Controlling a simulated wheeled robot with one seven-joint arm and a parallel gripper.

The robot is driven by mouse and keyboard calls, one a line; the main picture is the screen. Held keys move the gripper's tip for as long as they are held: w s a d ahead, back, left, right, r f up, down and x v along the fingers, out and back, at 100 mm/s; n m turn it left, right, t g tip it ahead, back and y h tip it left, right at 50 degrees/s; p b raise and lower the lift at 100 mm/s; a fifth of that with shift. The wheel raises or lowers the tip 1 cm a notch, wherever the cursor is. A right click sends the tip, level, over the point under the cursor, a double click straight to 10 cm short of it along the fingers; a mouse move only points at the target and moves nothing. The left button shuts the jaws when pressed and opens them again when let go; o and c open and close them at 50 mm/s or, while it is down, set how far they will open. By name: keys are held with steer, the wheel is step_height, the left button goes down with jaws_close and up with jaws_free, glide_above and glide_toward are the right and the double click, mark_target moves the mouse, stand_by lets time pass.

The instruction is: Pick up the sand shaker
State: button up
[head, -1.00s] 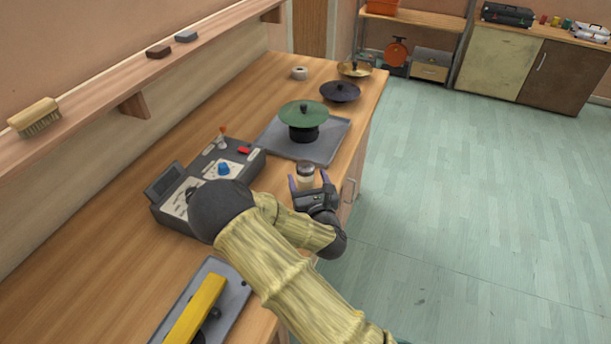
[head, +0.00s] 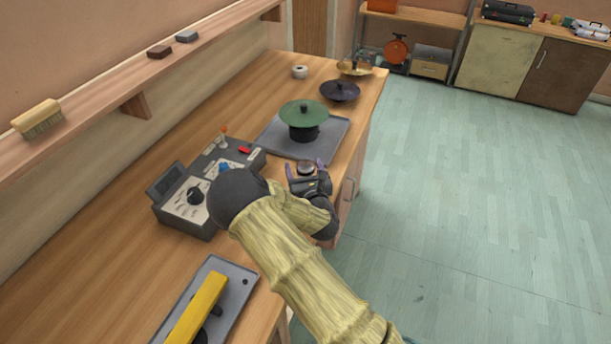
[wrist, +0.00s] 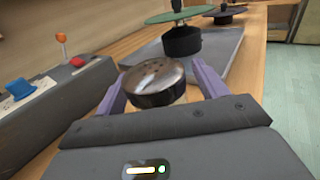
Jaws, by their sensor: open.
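The sand shaker (wrist: 155,82) has a dark, shiny, domed lid with small holes. In the head view the shaker (head: 305,167) stands near the front edge of the bench, with its lower part hidden behind my gripper. My gripper (head: 304,170) is open, with one purple finger on each side of the shaker. In the wrist view my gripper (wrist: 158,90) has the lid between its fingers, and a small gap shows on the right. I cannot tell whether the left finger touches it.
A grey control box (head: 184,213) stands just left of my arm. A grey tray (head: 337,131) with a green disc on a black base (head: 303,114) lies behind the shaker. A yellow bar (head: 197,311) lies on a tray in front. Open floor is to the right.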

stand_by(0.3)
steer(key=c, duration=1.2)
step_height(320, 180, up, 10)
steer(key=shift+r+b, duration=0.1)
steer(key=shift+b, duration=0.2)
